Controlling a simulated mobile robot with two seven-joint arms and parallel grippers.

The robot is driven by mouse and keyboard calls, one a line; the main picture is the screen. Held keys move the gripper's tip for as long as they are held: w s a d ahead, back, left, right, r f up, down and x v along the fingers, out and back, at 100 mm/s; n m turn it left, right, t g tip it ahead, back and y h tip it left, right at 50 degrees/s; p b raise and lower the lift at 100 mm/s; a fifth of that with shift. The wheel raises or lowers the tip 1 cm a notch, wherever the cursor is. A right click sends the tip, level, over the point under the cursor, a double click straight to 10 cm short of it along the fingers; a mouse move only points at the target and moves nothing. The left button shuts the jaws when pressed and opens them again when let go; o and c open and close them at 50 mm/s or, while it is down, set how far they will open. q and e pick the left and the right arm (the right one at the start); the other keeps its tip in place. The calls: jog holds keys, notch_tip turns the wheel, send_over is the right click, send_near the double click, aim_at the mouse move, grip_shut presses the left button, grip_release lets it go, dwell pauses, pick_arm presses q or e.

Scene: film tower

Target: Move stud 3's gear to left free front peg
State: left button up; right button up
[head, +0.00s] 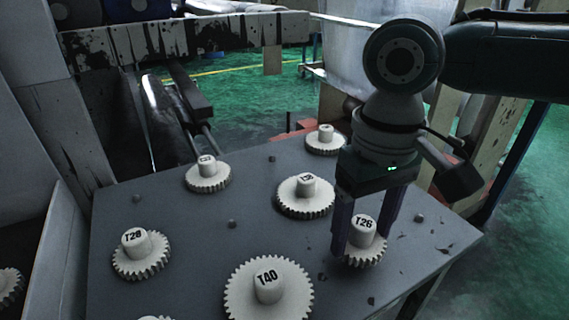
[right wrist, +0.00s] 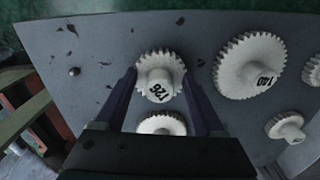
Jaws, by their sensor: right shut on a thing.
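The right wrist view also shows the T26 gear (right wrist: 158,72) between the fingers. It is at or just above the grey tabletop; I cannot tell whether it is clear of it. Small bare pegs stand on the top, such as one at the right (head: 418,218), one at the left (head: 137,199) and one in the middle (head: 232,224). No stud numbers are legible. My left gripper is not in view.
A large T40 gear (head: 268,292) lies left of the held gear. A T28-like gear (head: 141,253), a middle gear (head: 305,196) and two back gears (head: 208,175), (head: 325,140) stand on the grey table (head: 180,220). A gear is cut off at the bottom edge.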

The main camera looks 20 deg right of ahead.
jog(key=shift+f, duration=0.3)
jog(key=shift+f+b, duration=0.4)
jog(key=shift+f, duration=0.25)
dwell(0.5)
jog(key=o, duration=1.4)
